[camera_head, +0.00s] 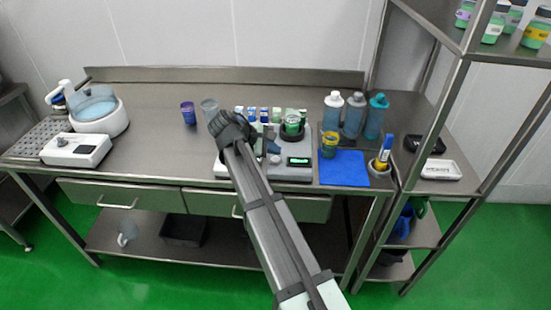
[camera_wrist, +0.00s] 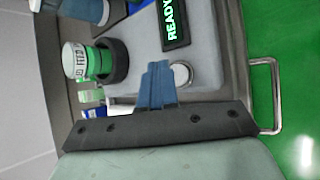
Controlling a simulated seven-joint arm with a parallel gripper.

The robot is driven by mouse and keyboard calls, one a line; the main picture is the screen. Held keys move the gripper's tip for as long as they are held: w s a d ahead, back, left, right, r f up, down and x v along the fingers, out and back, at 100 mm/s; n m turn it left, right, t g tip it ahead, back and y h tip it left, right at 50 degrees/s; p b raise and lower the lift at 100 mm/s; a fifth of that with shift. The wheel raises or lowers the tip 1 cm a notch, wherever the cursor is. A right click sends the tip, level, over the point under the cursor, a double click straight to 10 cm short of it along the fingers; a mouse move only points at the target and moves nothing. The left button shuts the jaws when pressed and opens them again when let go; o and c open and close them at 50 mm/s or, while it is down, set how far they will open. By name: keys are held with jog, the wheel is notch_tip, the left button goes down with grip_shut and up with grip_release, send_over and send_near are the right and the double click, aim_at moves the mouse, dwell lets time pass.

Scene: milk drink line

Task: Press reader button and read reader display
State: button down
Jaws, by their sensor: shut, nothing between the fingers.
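The reader (camera_head: 290,175) is a light grey bench unit with a small dark display (camera_head: 298,161) lit green. In the wrist view the display (camera_wrist: 175,20) reads READY, turned sideways. A round pale button (camera_wrist: 182,74) sits on the reader's top near the display. My gripper (camera_wrist: 158,68) is shut and empty, its blue fingertips beside the button and partly overlapping it in the picture. I cannot tell whether they touch it. In the head view my gripper (camera_head: 271,147) is over the reader, and my arm hides its left part. A green jar (camera_head: 292,124) stands in the reader's black ring (camera_wrist: 118,60).
Several small vials stand behind the reader. A yellow-green jar (camera_head: 329,141) and a blue mat (camera_head: 343,168) are to its right, with wash bottles (camera_head: 354,115) behind. A purple cup (camera_head: 188,113) stands to the left. The bench between it and the white device (camera_head: 76,149) is clear.

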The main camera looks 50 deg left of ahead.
aim_at(274, 160)
jog(key=shift+f, duration=0.9)
dwell(0.9)
jog(key=shift+r, duration=0.9)
jog(key=shift+r, duration=2.5)
jog(key=shift+d, duration=0.1)
